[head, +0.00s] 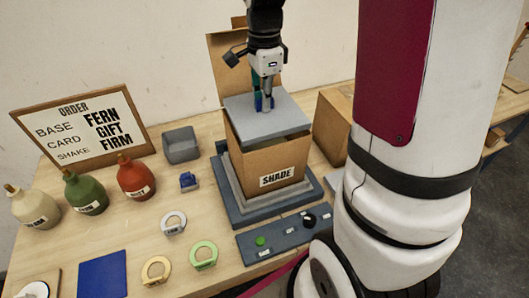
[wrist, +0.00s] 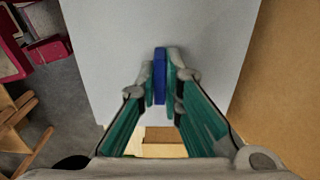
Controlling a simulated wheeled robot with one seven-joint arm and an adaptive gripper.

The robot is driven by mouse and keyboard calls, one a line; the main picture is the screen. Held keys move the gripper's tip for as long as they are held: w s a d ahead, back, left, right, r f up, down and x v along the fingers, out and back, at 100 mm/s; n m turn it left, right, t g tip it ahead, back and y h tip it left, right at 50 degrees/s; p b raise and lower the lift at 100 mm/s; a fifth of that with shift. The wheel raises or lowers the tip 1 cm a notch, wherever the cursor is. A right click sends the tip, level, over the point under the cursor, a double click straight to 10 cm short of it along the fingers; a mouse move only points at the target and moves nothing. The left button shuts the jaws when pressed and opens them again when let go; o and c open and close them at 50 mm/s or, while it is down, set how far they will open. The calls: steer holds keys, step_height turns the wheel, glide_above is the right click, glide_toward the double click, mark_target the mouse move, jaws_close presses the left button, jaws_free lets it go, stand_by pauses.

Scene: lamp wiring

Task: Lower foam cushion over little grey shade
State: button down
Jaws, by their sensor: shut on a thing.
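The foam cushion (head: 250,104) is a flat grey slab with a blue tab (wrist: 159,85) on top. My gripper (head: 264,102) is shut on that tab from above. The cushion is level over the mouth of an open cardboard box (head: 262,160) labelled SHADE. I cannot tell whether it touches the rim or hovers just above it. The cushion also fills the middle of the wrist view (wrist: 110,40).
The box stands on a stepped grey-blue base (head: 236,205), its back flap raised. A second cardboard box (head: 333,125) is close on the right. A grey bin (head: 181,145), bottles (head: 136,178), rings (head: 204,256) and a switch panel (head: 285,235) are left and in front.

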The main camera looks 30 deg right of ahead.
mark_target(265, 117)
steer(key=shift+f, duration=1.05)
stand_by(0.6)
steer(key=shift+f, duration=0.3)
steer(key=shift+f+b, duration=0.3)
stand_by(0.4)
steer(key=shift+f, duration=0.35)
steer(key=shift+f, duration=0.65)
steer(key=shift+f+b, duration=0.3)
steer(key=shift+f, duration=1)
stand_by(1.0)
steer(key=shift+f+b, duration=0.3)
steer(key=shift+f, duration=0.05)
steer(key=shift+f, duration=0.55)
stand_by(0.4)
